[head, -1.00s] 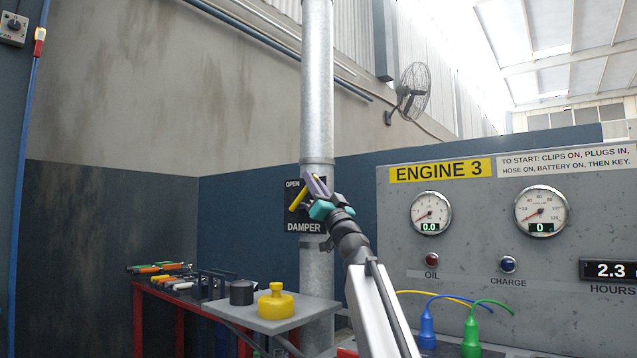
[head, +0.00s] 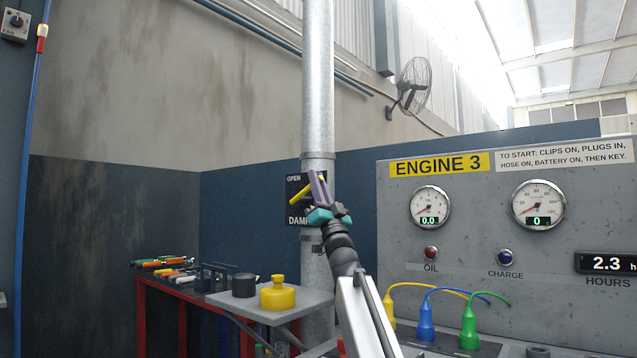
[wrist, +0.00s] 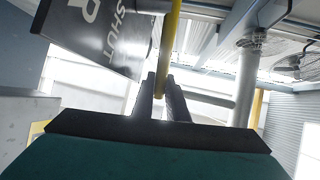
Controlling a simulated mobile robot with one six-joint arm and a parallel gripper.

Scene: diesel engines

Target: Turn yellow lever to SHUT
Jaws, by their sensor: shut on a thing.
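The yellow lever (head: 300,195) is on the galvanized pipe, in front of a dark damper plate (head: 293,181). It slants from upper right down to lower left in the head view. OPEN shows at the plate's upper left; my gripper hides part of DAMPER. My gripper (head: 318,184) is shut on the lever. In the wrist view the yellow bar (wrist: 170,42) runs down between my dark fingers (wrist: 166,98). The word SHUT shows on the plate (wrist: 112,38) beside the bar there.
The vertical pipe (head: 318,90) stands behind my gripper. The engine panel (head: 460,240) with gauges is close on the right. A grey shelf (head: 240,300) below holds a yellow knob-topped piece (head: 278,294) and a black cylinder (head: 244,285). A red bench (head: 150,300) with tools is at left.

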